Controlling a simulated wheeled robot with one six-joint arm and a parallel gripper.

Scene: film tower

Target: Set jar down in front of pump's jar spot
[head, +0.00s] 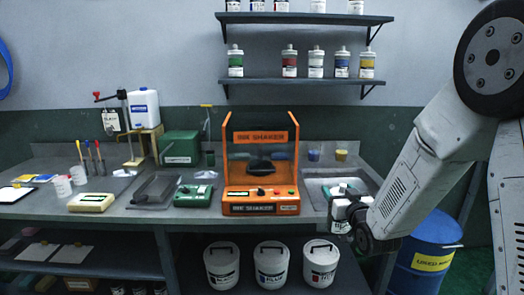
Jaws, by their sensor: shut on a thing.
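My gripper (356,209) is at the right end of the bench, its wrist in front of the sink area. It is shut on a white jar (340,211) with a dark label band; the fingers and wrist hide part of it. I cannot tell whether the jar touches the bench. A stand with a red-knobbed lever (113,96), which looks like the pump, is at the back left, beside a white canister (144,107) on a wooden stand. The jar is far to the right of it. The jar spot cannot be made out clearly.
An orange shaker machine (261,201) stands mid-bench between jar and pump. A green box (193,196), a dark tray (155,190) and a cream box (91,202) lie left of it. Shelves (305,81) hold bottles above. A blue drum (427,245) stands at the right.

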